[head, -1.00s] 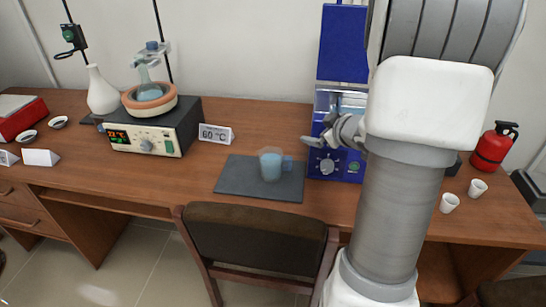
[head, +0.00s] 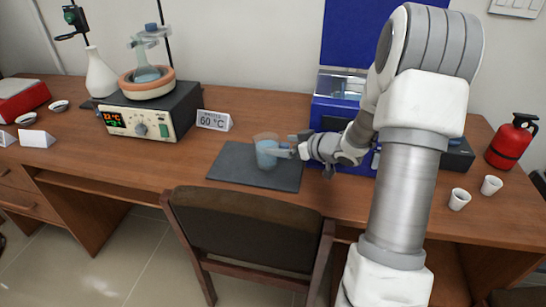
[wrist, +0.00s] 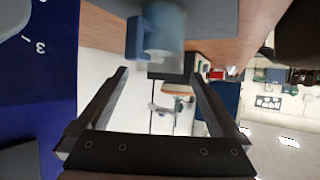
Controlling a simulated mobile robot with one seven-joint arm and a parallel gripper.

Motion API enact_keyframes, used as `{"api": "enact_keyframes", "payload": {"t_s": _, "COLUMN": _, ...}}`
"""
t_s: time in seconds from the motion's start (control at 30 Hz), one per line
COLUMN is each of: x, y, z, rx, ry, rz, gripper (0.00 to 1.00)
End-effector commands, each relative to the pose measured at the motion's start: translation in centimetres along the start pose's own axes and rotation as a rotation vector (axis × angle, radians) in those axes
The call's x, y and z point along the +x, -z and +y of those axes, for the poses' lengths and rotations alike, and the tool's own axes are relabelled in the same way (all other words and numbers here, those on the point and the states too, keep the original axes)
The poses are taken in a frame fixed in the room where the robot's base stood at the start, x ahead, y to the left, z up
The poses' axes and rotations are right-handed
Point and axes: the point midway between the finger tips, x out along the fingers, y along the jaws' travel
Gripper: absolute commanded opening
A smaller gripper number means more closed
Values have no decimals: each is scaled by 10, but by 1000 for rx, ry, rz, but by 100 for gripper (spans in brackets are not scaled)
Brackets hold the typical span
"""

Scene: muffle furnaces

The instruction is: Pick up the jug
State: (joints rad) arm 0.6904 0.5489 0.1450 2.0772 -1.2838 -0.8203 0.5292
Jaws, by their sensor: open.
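A clear jug (head: 266,151) with blue liquid stands upright on a dark grey mat (head: 225,171) on the wooden table. Its handle points right, toward my gripper. My gripper (head: 296,149) is open just right of the jug, level with the handle. In the wrist view the jug (wrist: 165,35) shows at the top, with its blue handle (wrist: 136,38) at its left side. My gripper's fingers (wrist: 158,80) show apart below it, with nothing held between them. Whether a finger touches the handle in the head view cannot be told.
A blue furnace (head: 335,112) stands right behind my gripper. A heating unit with a flask (head: 150,110) and a 60 °C sign (head: 213,120) stand to the left. Two white cups (head: 459,199) and a red extinguisher (head: 510,143) are at the right. A chair (head: 245,230) stands in front.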

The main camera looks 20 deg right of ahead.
Motion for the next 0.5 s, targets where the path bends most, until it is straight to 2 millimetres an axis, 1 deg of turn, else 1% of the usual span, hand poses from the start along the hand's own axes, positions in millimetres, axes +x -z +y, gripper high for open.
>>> {"api": "enact_keyframes", "payload": {"t_s": 0.03, "x": 12, "y": -2, "z": -1, "rx": 0, "ry": 3, "rz": 1, "gripper": 100}}
{"api": "enact_keyframes", "payload": {"t_s": 0.1, "x": 23, "y": -2, "z": 0, "rx": -1, "ry": 2, "rz": 1, "gripper": 100}}
{"api": "enact_keyframes", "payload": {"t_s": 0.2, "x": 33, "y": -1, "z": 0, "rx": 0, "ry": 0, "rz": 0, "gripper": 100}}
{"api": "enact_keyframes", "payload": {"t_s": 0.37, "x": 42, "y": -1, "z": 0, "rx": 0, "ry": 0, "rz": 0, "gripper": 100}}
{"api": "enact_keyframes", "payload": {"t_s": 0.47, "x": 56, "y": -2, "z": 0, "rx": -1, "ry": 1, "rz": 0, "gripper": 100}}
{"api": "enact_keyframes", "payload": {"t_s": 0.5, "x": 64, "y": -2, "z": -1, "rx": 0, "ry": 2, "rz": 0, "gripper": 100}}
